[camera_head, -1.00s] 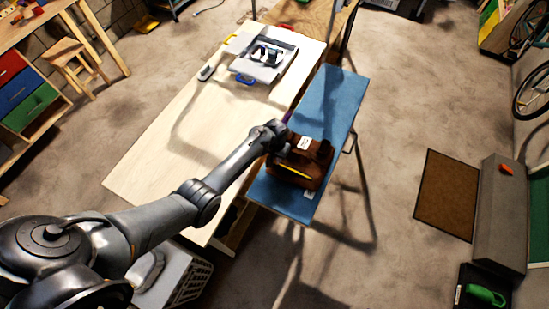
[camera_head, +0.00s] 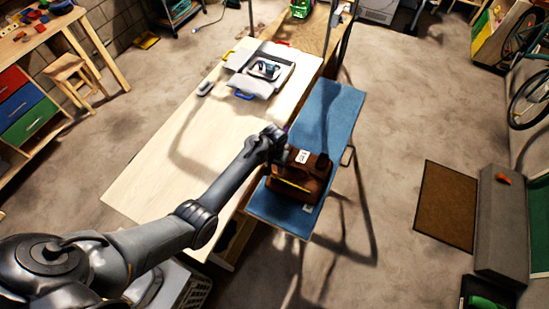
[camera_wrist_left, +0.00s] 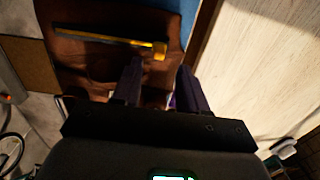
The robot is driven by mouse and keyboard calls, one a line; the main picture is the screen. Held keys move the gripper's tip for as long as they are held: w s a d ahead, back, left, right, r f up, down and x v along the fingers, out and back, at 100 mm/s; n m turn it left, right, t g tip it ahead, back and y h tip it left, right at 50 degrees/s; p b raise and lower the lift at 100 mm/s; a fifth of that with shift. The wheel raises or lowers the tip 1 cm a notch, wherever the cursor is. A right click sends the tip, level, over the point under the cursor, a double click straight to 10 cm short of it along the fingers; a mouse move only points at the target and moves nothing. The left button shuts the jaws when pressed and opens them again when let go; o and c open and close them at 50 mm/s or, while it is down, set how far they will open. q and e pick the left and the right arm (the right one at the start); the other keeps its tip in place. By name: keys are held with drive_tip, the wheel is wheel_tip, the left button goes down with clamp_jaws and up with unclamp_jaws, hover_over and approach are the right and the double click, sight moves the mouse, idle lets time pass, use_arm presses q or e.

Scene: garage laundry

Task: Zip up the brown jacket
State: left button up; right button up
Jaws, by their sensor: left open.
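The brown jacket (camera_head: 316,184) lies in a compact heap on the blue ironing board (camera_head: 330,105). A yellow strip (camera_head: 292,186) runs along its near side, and a white label shows on top. In the left wrist view the jacket (camera_wrist_left: 100,20) fills the upper left, with the yellow strip (camera_wrist_left: 110,40) across it. My left gripper (camera_head: 285,150) is at the jacket's upper left edge. In the wrist view its two dark fingers (camera_wrist_left: 158,85) are apart, pointing at the jacket near the end of the yellow strip. I see nothing held between them. My right gripper is not in view.
A pale wooden table (camera_head: 190,150) stands directly left of the ironing board. A white basket (camera_head: 185,285) is below my left arm. A brown mat (camera_head: 446,205) lies on the floor to the right.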

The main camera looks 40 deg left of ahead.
sight(274, 172)
use_arm(q)
drive_tip(key=shift+r, duration=2.9)
drive_tip(key=s+d+f+m+g+y+p, duration=0.15)
drive_tip(key=s+f, duration=0.25)
drive_tip(key=s, duration=0.8)
drive_tip(key=s+f+n+g+p, duration=0.15)
drive_tip(key=s+f, duration=0.25)
drive_tip(key=s, duration=0.8)
drive_tip(key=s+d+r+m+t+p, duration=0.2)
drive_tip(key=s+d+r+m, duration=0.15)
drive_tip(key=s+r, duration=0.4)
drive_tip(key=w+d+r+t+h, duration=0.1)
drive_tip(key=w+d+r+t, duration=0.1)
drive_tip(key=r, duration=0.5)
drive_tip(key=w+d+r+t, duration=0.2)
drive_tip(key=r, duration=0.6)
drive_tip(key=shift+d+r+m+t+h, duration=0.25)
drive_tip(key=shift+d+m+t+h, duration=0.1)
drive_tip(key=shift+m, duration=0.1)
